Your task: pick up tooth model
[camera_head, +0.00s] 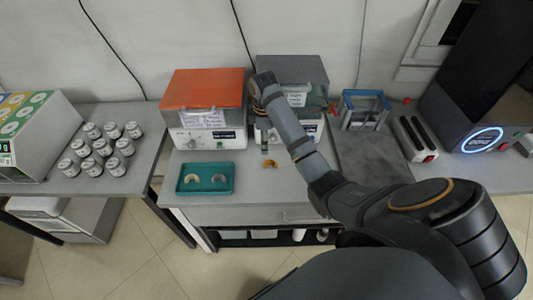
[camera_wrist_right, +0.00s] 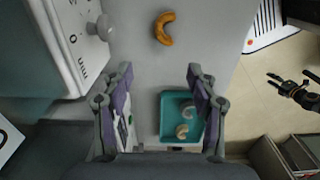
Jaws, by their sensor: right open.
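An orange, curved tooth model (camera_head: 270,163) lies alone on the grey table, right of the teal tray (camera_head: 205,191). It also shows near the top of the right wrist view (camera_wrist_right: 164,28). Two paler tooth models (camera_head: 192,179) (camera_head: 219,178) lie in the tray. My right gripper (camera_head: 265,147) points down above the table, close to the orange model in the head view. In the right wrist view its fingers (camera_wrist_right: 160,75) are spread and empty, with the model beyond the tips. A dark gripper, seemingly my left one (camera_wrist_right: 291,88), shows small over the floor.
An orange-topped box (camera_head: 203,90) and a grey-topped box (camera_head: 292,70) stand behind the table's work area. Several jars (camera_head: 103,147) sit on the left table. A blue-framed rack (camera_head: 362,108) and a dark machine (camera_head: 478,95) stand at right. Table around the model is clear.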

